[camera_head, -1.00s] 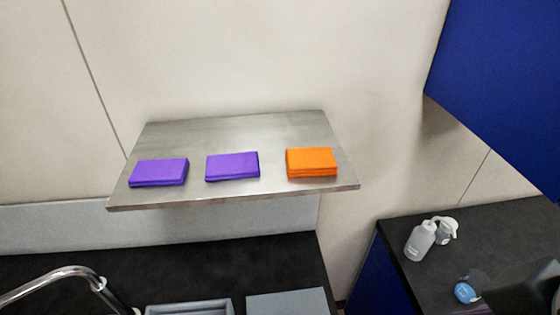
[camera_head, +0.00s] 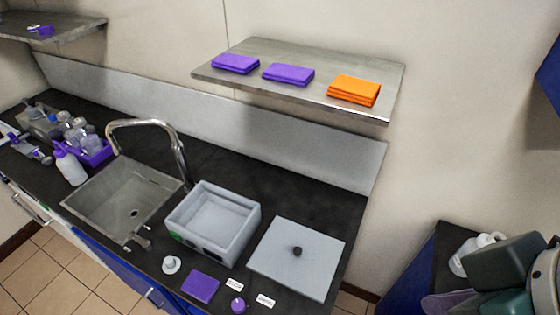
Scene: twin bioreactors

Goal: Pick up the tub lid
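The tub lid (camera_head: 278,268) is a flat, light grey square with a small black knob (camera_head: 297,251) in its middle. It lies flat on the black counter, to the right of the tub and apart from it. The tub (camera_head: 250,232) is a light grey, open, rectangular box that looks empty inside. Neither gripper can be made out in the head view. Nothing touches the lid.
A metal sink (camera_head: 92,210) with a curved faucet (camera_head: 182,160) is left of the tub. A purple cloth (camera_head: 201,287) and small items lie in front. A shelf (camera_head: 300,55) with folded cloths hangs above.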

